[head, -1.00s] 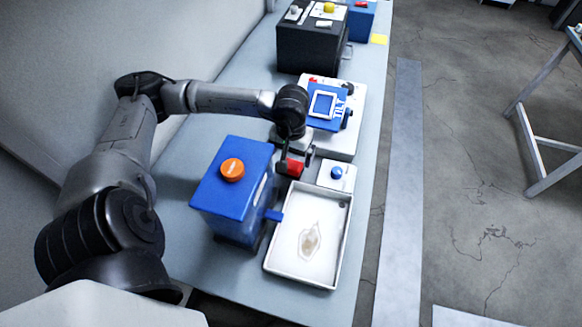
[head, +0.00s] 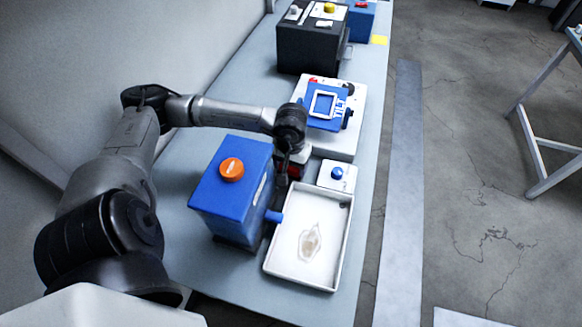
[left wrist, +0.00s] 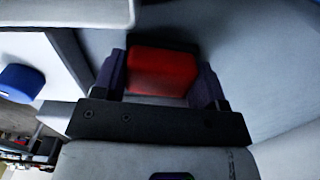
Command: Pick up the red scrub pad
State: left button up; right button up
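The red scrub pad (left wrist: 162,72) sits between the two fingers of my left gripper in the left wrist view. The fingers (left wrist: 162,88) flank it closely on both sides; whether they press on it cannot be told. In the head view my left gripper (head: 287,178) is low at the table, behind the white tray and right of the blue box. Only a bit of the pad's red (head: 296,170) shows there, mostly hidden by the gripper. My right gripper is in neither view.
A blue box (head: 225,205) with an orange knob stands close left of the gripper. The white tray (head: 272,262) holds a clear bag. A white block with a blue button (head: 337,174) is to the right. A blue device (head: 322,108) stands behind.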

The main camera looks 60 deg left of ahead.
pick_arm(q)
jog(key=c, duration=0.4)
jog(key=shift+r, duration=0.55)
notch_tip(320, 180, up, 3)
jog(key=shift+w+r+p, duration=0.1)
jog(key=shift+r+p, duration=0.1)
jog(key=shift+p, duration=0.2)
jog(key=shift+w+d+r+p, duration=0.2)
jog(key=shift+w+d+r, duration=0.85)
jog(key=shift+w, duration=0.6)
jog(key=shift+w+d+r+p, duration=0.25)
jog(key=shift+w+d+r, duration=0.75)
jog(key=shift+w, duration=0.7)
jog(key=shift+w+d+r+p, duration=0.2)
jog(key=shift+w+d+r, duration=0.65)
jog(key=shift+w+r, duration=0.6)
jog(key=shift+w+f, duration=0.2)
jog(key=shift+f, duration=0.05)
